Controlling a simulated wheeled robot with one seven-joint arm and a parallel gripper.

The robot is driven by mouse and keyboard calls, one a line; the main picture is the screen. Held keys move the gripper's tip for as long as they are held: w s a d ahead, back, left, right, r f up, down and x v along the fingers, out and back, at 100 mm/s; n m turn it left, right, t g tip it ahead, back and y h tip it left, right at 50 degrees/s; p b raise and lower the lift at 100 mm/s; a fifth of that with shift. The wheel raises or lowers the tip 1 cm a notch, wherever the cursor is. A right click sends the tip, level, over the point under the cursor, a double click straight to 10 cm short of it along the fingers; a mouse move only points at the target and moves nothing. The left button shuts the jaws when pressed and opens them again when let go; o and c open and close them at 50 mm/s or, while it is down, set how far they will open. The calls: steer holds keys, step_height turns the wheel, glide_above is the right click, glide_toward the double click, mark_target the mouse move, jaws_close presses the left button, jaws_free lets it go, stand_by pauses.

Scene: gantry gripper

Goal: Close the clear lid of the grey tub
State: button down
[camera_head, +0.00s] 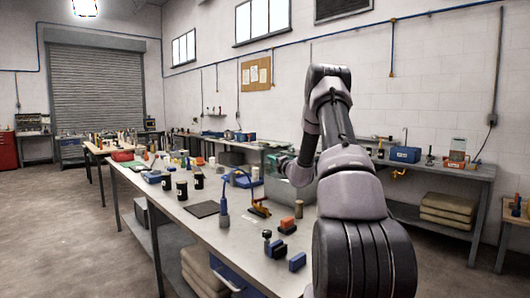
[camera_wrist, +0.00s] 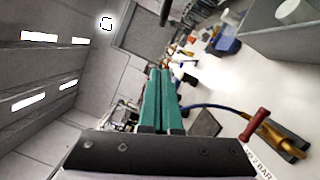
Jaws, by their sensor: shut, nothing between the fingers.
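The grey tub (camera_head: 284,190) stands on the long workbench, partly hidden behind my arm in the head view.
A side bench with a blue box (camera_head: 405,154) runs along the right wall. Floor at left is clear.

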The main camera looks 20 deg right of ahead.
steer(key=w+d+r, duration=0.2)
steer(key=w, duration=0.7)
steer(key=shift+w+d+r, duration=0.15)
steer(key=shift+w+d, duration=0.05)
steer(key=shift+d, duration=0.15)
